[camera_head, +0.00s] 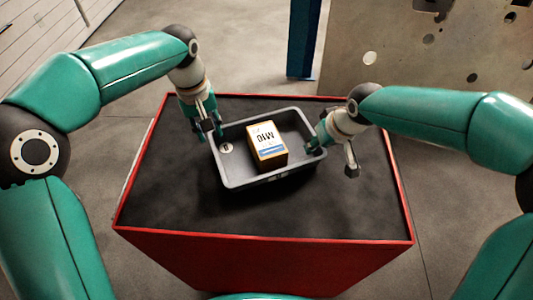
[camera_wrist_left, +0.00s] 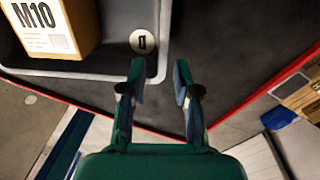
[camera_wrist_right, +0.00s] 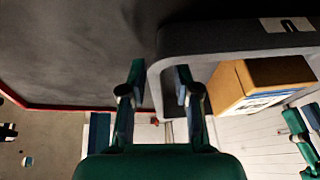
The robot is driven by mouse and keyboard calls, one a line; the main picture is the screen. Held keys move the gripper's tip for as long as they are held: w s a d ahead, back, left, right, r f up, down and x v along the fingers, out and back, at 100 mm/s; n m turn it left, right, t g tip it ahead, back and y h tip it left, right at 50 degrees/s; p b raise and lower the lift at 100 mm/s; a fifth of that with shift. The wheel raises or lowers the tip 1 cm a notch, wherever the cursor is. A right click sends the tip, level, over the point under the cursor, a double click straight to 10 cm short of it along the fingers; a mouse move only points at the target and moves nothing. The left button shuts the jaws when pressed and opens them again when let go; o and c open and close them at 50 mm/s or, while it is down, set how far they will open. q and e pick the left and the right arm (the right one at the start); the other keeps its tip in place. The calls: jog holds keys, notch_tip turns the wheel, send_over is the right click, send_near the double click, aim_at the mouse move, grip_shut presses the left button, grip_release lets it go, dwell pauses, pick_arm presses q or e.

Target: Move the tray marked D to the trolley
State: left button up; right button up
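A grey open tray (camera_head: 236,178) is on or just above a black-topped, red-rimmed stand, and it holds an orange box (camera_head: 267,145) marked M10. A round white label (camera_wrist_left: 142,41) is on the tray near its left end; its dark mark is hard to read. Whether the fingers touch the tray is unclear.
The stand's black top (camera_head: 330,215) is bare in front of the tray. Its red rim (camera_head: 265,238) runs all round. A blue post (camera_head: 302,40) and a pale panel with holes (camera_head: 430,50) stand behind. Concrete floor surrounds the stand.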

jog(key=shift+r, duration=0.25)
pick_arm(q)
notch_tip(320, 180, up, 7)
jog(key=shift+s+a, duration=0.15)
jog(key=shift+a, duration=0.15)
pick_arm(e)
jog(key=v, duration=1.1)
pick_arm(q)
jog(key=shift+f, duration=0.1)
pick_arm(e)
jog(key=shift+s+d+r, duration=0.1)
jog(key=shift+s+d, duration=0.1)
